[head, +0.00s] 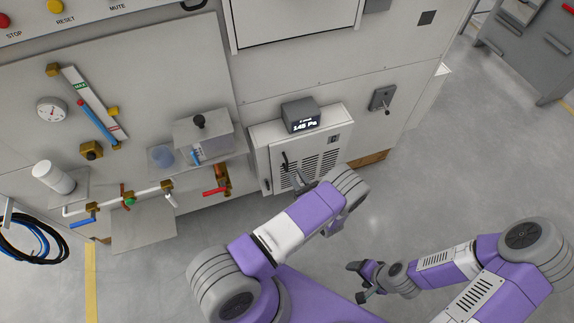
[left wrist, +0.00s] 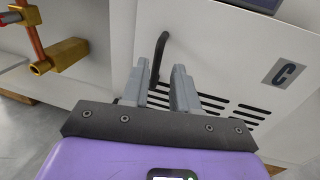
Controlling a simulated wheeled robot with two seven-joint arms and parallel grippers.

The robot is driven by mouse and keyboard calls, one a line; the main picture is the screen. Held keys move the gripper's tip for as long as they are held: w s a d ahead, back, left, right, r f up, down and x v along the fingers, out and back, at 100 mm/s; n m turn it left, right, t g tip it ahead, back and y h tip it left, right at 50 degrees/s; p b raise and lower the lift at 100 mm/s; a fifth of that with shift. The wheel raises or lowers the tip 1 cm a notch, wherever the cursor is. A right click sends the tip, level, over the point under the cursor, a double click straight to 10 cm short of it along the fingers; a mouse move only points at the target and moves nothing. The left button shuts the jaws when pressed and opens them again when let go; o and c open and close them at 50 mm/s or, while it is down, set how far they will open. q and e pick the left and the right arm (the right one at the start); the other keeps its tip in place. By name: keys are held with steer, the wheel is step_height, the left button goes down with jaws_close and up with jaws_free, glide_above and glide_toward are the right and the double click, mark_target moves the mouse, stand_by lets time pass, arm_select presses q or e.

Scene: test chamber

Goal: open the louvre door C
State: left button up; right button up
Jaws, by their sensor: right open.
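The louvre door C (head: 312,150) is a white panel with dark slots low on the machine front, and it looks shut. Its dark handle (head: 284,160) is on the door's left side. My left gripper (head: 298,182) is in front of the door, below the handle in the picture. In the wrist view its fingers (left wrist: 160,84) stand apart with a gap around the handle's line. My right gripper (head: 363,281) is open and empty over the floor.
A display box reading 145 Pa (head: 301,117) sits above the door. A red-handled brass valve (head: 218,184) is close on the door's left; its brass body also shows in the left wrist view (left wrist: 60,57). A switch (head: 382,99) is to the right.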

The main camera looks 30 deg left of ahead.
mark_target(287, 165)
arm_select(q)
steer(key=b+x, duration=0.1)
steer(key=x, duration=0.5)
steer(key=shift+a, duration=0.35)
jaws_close()
